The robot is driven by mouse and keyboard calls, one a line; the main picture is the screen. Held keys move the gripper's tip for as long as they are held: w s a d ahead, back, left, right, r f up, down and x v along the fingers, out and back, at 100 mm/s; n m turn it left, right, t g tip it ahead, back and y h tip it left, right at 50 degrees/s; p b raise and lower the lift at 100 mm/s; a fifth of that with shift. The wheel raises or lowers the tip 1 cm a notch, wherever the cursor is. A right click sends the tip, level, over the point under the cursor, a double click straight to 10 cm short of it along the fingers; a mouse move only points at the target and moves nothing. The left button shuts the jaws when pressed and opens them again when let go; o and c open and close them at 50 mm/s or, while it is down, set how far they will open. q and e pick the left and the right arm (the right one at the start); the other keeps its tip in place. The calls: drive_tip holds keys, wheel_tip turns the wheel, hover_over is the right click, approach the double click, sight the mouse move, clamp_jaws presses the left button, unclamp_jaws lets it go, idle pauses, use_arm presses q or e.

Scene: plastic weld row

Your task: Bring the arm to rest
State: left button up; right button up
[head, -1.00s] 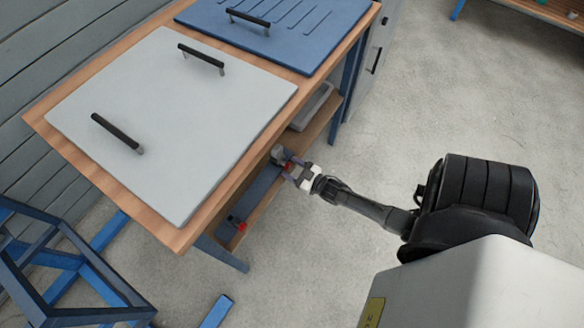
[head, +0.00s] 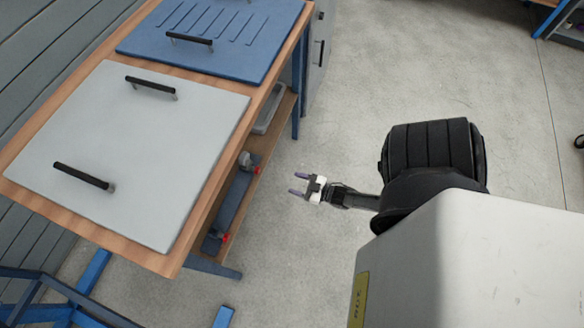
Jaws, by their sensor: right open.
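My right gripper (head: 300,184) is open and empty in the head view. It hangs over bare floor, to the right of the workbench (head: 165,262) and clear of its lower shelf. My right arm runs from it back to the right, folded close to my body. My left gripper is not in the picture.
The bench top bears a grey plate (head: 130,150) and a blue plate (head: 230,45), both with black handles. The lower shelf holds a grey-blue bar with red parts (head: 230,205) and a grey tray (head: 268,108). A blue frame (head: 60,290) stands at lower left. The floor (head: 360,80) is open.

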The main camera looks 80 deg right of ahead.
idle(0.7)
wheel_tip(320, 180, down, 8)
drive_tip(key=s+d+f+m+g, duration=0.1)
drive_tip(key=s+d+g, duration=0.1)
drive_tip(key=g, duration=0.6)
drive_tip(key=w+a+r+n+g+y+p, duration=0.15)
drive_tip(key=a+r+p, duration=0.45)
drive_tip(key=r, duration=0.8)
drive_tip(key=a+r+g+p, duration=0.3)
drive_tip(key=a+r+p, duration=0.35)
drive_tip(key=r, duration=0.85)
drive_tip(key=a+r+n+g+y+p, duration=0.15)
drive_tip(key=a+r+p, duration=0.25)
drive_tip(key=a+r, duration=0.7)
wheel_tip(320, 180, up, 45)
drive_tip(key=d+p, duration=0.2)
drive_tip(key=p, duration=4)
wheel_tip(320, 180, down, 74)
drive_tip(key=b, duration=7.4)
drive_tip(key=shift+s+m+h, duration=0.15)
drive_tip(key=shift+m+h, duration=0.15)
drive_tip(key=shift+m, duration=0.1)
